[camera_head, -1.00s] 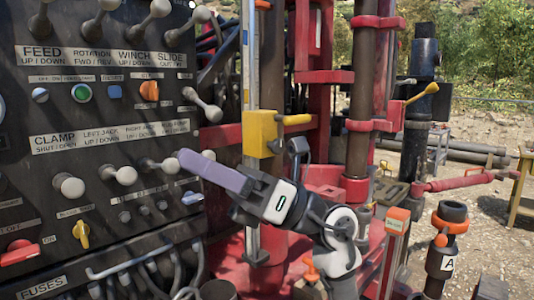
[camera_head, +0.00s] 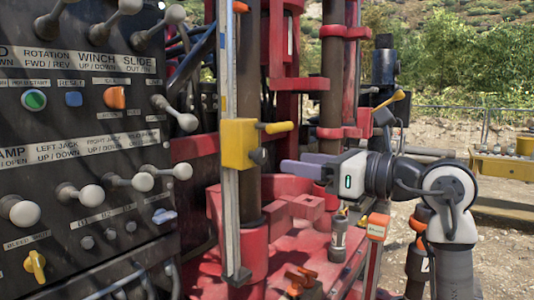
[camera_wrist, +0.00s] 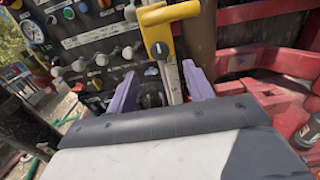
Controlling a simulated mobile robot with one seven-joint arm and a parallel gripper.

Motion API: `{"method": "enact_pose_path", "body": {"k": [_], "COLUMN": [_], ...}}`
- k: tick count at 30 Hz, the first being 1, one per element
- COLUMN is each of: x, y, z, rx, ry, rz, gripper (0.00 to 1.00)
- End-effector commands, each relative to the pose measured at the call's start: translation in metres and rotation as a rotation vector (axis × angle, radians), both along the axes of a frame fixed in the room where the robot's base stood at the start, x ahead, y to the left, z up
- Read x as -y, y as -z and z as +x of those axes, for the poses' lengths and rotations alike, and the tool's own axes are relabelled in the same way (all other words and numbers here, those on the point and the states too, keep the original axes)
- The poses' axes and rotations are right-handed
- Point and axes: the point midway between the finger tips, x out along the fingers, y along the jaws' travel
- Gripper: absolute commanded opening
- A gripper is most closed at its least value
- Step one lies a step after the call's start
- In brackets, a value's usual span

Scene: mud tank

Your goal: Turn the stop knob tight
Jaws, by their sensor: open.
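The yellow stop block (camera_head: 238,146) sits on an upright silver rail (camera_head: 230,200), with a yellow handle (camera_head: 278,127) pointing right. A small dark knob (camera_head: 258,156) sticks out of its right side, and I take it for the stop knob. In the wrist view the block (camera_wrist: 155,28) and its dark knob (camera_wrist: 160,50) are ahead, above the space between my fingers. My gripper (camera_head: 296,167) has purple fingers and is just right of and slightly below the knob, apart from it. In the wrist view my gripper (camera_wrist: 161,85) is open and empty.
A dark control panel (camera_head: 85,120) with several levers fills the left. Red rig framework (camera_head: 300,190) stands behind and below the block. A grey canister (camera_head: 338,236) stands below my gripper. A yellow table (camera_head: 505,165) is at far right, with open gravel ground around it.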

Motion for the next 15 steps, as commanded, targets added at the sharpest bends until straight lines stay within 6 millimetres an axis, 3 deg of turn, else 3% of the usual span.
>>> {"method": "enact_pose_path", "body": {"k": [7,15], "x": [-0.042,-0.063], "y": [-0.002,0.000], "z": [0.030,0.046], "rx": [0.000,0.000], "ry": [-0.004,-0.002], "rz": [0.001,0.001], "gripper": [0.52,0.52]}}
